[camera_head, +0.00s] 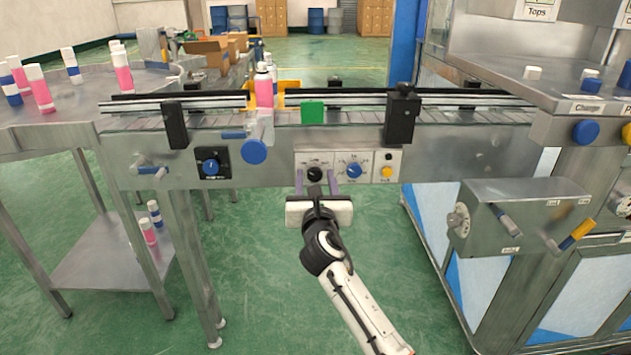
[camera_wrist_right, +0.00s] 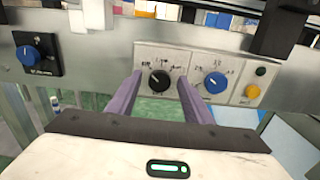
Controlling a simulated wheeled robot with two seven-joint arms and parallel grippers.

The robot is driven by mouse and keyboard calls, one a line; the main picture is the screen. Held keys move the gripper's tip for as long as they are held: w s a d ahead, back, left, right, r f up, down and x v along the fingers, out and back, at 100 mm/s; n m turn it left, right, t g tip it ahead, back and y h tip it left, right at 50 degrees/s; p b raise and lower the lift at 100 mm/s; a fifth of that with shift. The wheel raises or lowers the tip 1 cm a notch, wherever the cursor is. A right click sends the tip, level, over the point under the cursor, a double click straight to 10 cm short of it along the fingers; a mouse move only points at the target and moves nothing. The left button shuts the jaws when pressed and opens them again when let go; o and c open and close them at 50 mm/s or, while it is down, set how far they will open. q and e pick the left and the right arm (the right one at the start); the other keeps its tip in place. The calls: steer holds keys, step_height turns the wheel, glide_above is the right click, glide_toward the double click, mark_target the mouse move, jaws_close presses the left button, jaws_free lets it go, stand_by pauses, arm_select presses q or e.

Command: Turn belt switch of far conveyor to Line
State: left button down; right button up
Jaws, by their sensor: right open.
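The conveyor (camera_head: 250,172) runs across the head view with a light control panel on its front. The panel holds a black rotary switch (camera_head: 314,174), a blue knob (camera_head: 354,170) and a yellow button (camera_head: 387,172). In the right wrist view the black switch (camera_wrist_right: 159,80) lies between the finger tips, and the blue knob (camera_wrist_right: 214,82) is just right of them. My right gripper (camera_head: 315,184) is open in front of the black switch, one purple finger on each side. I cannot tell whether the fingers touch it. The switch labels are too small to read. My left gripper is not in view.
A separate blue knob on a black plate (camera_head: 211,165) sits left of the panel. A round table (camera_head: 75,100) with cans is at left. A metal box with handles (camera_head: 515,215) juts out at right.

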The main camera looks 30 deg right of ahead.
steer(key=c, duration=1.1)
steer(key=shift+o, duration=0.2)
steer(key=shift+m, duration=0.3)
steer(key=shift+m+p, duration=0.4)
steer(key=shift+m, duration=0.5)
steer(key=m, duration=0.5)
steer(key=shift+f+m, duration=0.15)
steer(key=shift+m, duration=0.15)
steer(key=shift+s+m, duration=0.1)
steer(key=shift+m, duration=0.7)
